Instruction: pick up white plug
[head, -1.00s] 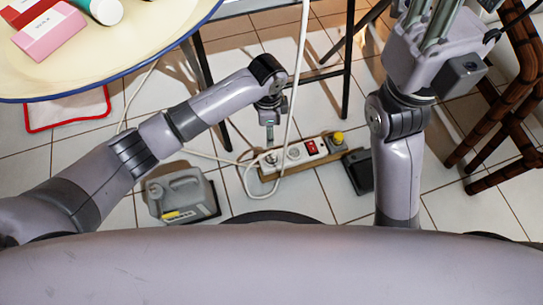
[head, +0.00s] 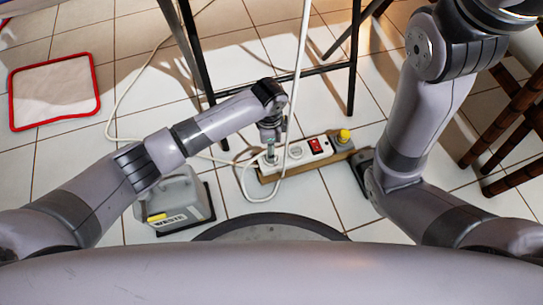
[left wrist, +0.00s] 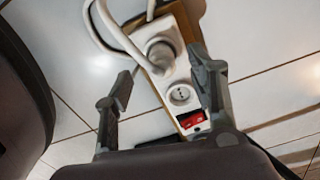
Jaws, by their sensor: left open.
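The white plug (left wrist: 160,52) sits in the end socket of a white power strip (left wrist: 180,95), with its white cable curving away. In the head view, the plug (head: 271,160) is just below my left gripper (head: 270,138) and partly hidden by it. In the left wrist view, my left gripper (left wrist: 163,88) is open, with one finger on each side of the strip in the picture. The plug shows between and a little beyond the fingertips. I cannot tell whether either finger touches it. My right gripper is out of view.
Black table legs (head: 195,75) rise behind. A cable hangs down near my left gripper.

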